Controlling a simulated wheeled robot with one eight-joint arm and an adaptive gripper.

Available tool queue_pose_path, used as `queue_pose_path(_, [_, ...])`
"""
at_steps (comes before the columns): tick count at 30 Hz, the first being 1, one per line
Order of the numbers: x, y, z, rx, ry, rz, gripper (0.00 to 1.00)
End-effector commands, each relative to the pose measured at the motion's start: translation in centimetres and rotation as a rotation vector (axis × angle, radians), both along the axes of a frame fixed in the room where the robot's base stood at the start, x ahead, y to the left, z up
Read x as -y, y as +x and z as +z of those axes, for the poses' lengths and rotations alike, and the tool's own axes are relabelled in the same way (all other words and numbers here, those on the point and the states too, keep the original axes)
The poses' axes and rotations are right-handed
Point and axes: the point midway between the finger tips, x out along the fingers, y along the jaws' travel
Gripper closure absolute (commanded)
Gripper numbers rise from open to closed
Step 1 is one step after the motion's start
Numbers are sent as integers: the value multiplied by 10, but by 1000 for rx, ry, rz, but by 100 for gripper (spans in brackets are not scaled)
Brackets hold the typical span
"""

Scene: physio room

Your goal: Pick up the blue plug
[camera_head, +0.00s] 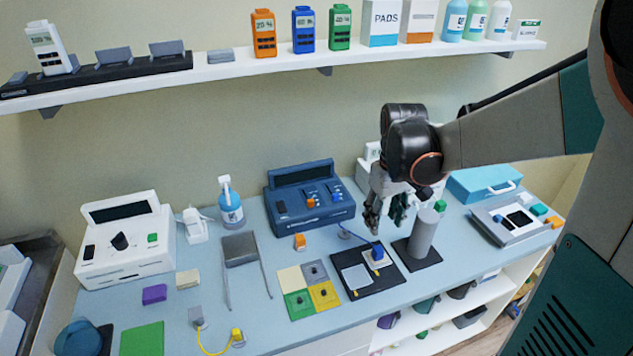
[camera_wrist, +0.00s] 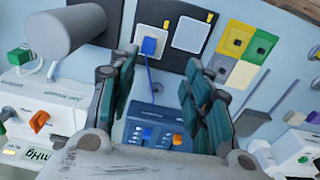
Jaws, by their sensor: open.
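The blue plug (camera_head: 377,253) stands on a pale square pad on the black mat (camera_head: 361,292), with a blue cord running back from it toward the dark blue device. It also shows in the wrist view (camera_wrist: 149,46), at the upper middle, beyond the fingertips and left of centre. My gripper (camera_head: 385,215) is open and empty above the table, behind the plug in the head view. In the wrist view my gripper's teal-padded fingers (camera_wrist: 165,98) stand apart, with the blue cord and the device showing between them.
A grey cylinder (camera_head: 423,234) stands on a dark base close to the right of the plug. The dark blue device (camera_head: 310,213) is behind. Coloured squares (camera_head: 325,296) and an orange plug (camera_head: 299,242) lie to the left. A shelf (camera_head: 225,68) runs above.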

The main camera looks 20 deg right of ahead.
Motion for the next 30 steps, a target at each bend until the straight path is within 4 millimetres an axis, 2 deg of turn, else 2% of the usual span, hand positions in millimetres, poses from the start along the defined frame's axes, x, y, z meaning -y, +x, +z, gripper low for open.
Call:
queue_pose_path(3, [12,5,-9,-13,5,-25,55])
queue_pose_path(8, [16,7,-23,-19,5,-31,55])
queue_pose_path(18, [15,7,-84,-18,5,-30,55])
queue_pose_path(30, [15,7,-112,-18,5,-30,55])
